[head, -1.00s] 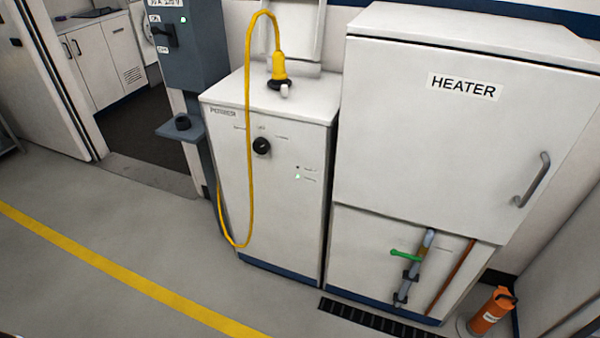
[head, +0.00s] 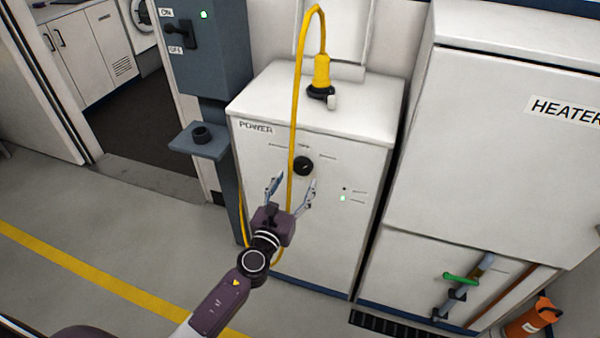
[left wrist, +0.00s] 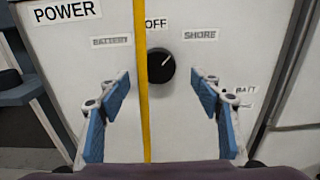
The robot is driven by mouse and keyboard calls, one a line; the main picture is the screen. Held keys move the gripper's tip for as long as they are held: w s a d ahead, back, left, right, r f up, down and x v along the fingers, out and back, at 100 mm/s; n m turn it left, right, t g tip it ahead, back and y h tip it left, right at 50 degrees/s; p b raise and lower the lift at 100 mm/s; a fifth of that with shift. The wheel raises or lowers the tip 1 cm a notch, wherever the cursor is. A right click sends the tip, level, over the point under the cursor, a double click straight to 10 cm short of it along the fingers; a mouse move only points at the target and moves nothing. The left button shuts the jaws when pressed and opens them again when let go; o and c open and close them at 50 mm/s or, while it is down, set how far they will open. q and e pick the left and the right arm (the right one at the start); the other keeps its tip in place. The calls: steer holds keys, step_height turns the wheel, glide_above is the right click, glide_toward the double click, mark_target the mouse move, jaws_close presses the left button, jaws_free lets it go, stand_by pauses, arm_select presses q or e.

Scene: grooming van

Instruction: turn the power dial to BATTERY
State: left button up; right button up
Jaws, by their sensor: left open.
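The power dial (head: 303,166) is a round black knob on the front of the white POWER cabinet (head: 318,235). In the left wrist view the dial (left wrist: 155,66) has a pale mark slanting to the upper right, between the OFF label (left wrist: 156,24) and the SHORE label (left wrist: 201,34). The BATTERY label (left wrist: 111,40) is to its upper left. My left gripper (head: 293,182) is open and empty, just below and in front of the dial. Its blue-padded fingers (left wrist: 160,80) spread to either side of the dial, apart from it.
A yellow cable (head: 294,120) hangs down the cabinet front from a yellow plug (head: 321,72), passing left of the dial and between my fingers in the wrist view. A green lamp (head: 342,198) glows lower right. A grey switch box (head: 205,50) stands left, the HEATER cabinet (head: 490,140) right.

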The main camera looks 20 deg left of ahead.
mark_target(301, 170)
arm_select(q)
steer(key=w, duration=0.4)
steer(key=shift+a+f, duration=0.1)
steer(key=shift+f, duration=0.1)
steer(key=shift+w, duration=0.45)
steer(key=c, duration=1.2)
steer(key=shift+o, duration=0.2)
arm_select(e)
steer(key=shift+w+a+f, duration=0.1)
steer(key=shift+w+a, duration=0.35)
steer(key=shift+w, duration=0.2)
